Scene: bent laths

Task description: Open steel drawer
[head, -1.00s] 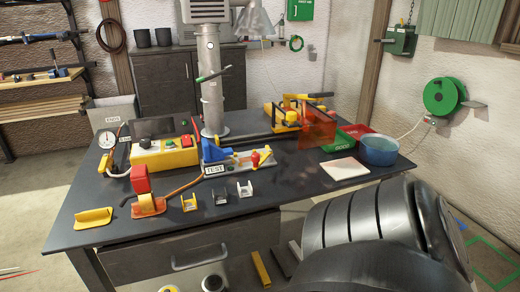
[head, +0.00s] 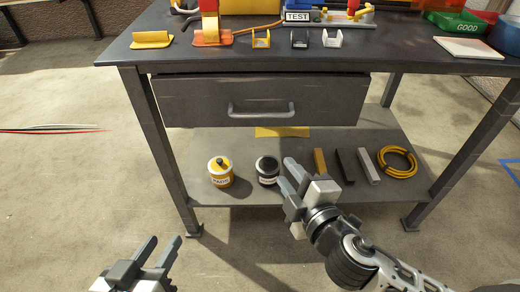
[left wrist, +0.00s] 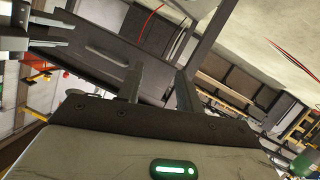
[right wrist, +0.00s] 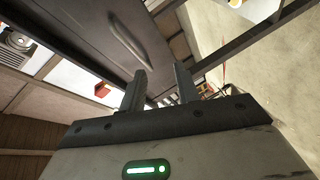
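The grey steel drawer (head: 190,102) sits under the dark workbench top. Its front looks flush with the bench frame, so it appears shut. A pale bar handle (head: 262,112) runs across the middle of its front. The drawer front (right wrist: 88,25) and handle (right wrist: 127,38) also show in the right wrist view. My right gripper (head: 288,176) is open and empty, below and right of the handle, apart from it. My left gripper (head: 160,242) is open and empty at the bottom left of the head view, away from the drawer.
The lower shelf (head: 235,190) holds a yellow-topped can (head: 221,171), a dark can (head: 267,169), several bars and a coiled yellow hose (head: 397,161). Brackets and a TEST fixture (head: 298,16) stand on the benchtop (head: 400,55). Floor in front is free.

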